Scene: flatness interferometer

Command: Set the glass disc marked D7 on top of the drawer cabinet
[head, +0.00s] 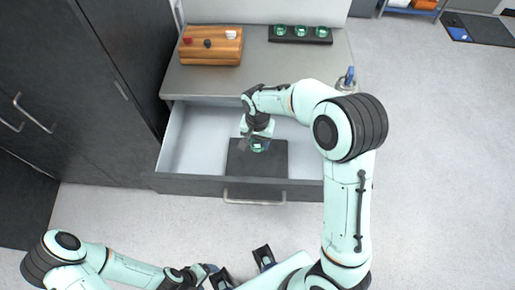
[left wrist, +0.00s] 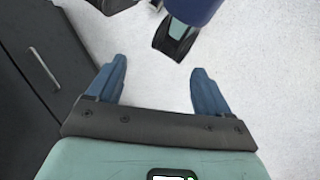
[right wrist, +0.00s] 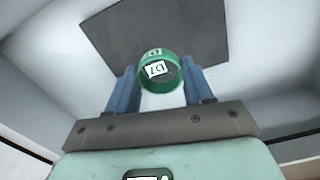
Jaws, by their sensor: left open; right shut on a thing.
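The glass disc marked D7 (right wrist: 158,70) has a green rim and a white label. It is between the fingers of my right gripper (right wrist: 155,88), which is shut on it. In the head view, my right gripper (head: 257,136) and the disc (head: 258,148) are over the dark mat (head: 240,170) in the open drawer (head: 192,150). Whether the disc touches the mat I cannot tell. The drawer cabinet's grey top (head: 290,75) is behind the drawer. My left gripper (left wrist: 156,78) is open and empty above the floor, at the bottom of the head view.
A wooden block (head: 212,56) with small knobs stands at the left on the cabinet top. A dark rack (head: 287,39) with three green glass discs is at the back. A blue-topped item (head: 348,76) is at the right edge. The middle of the top is clear.

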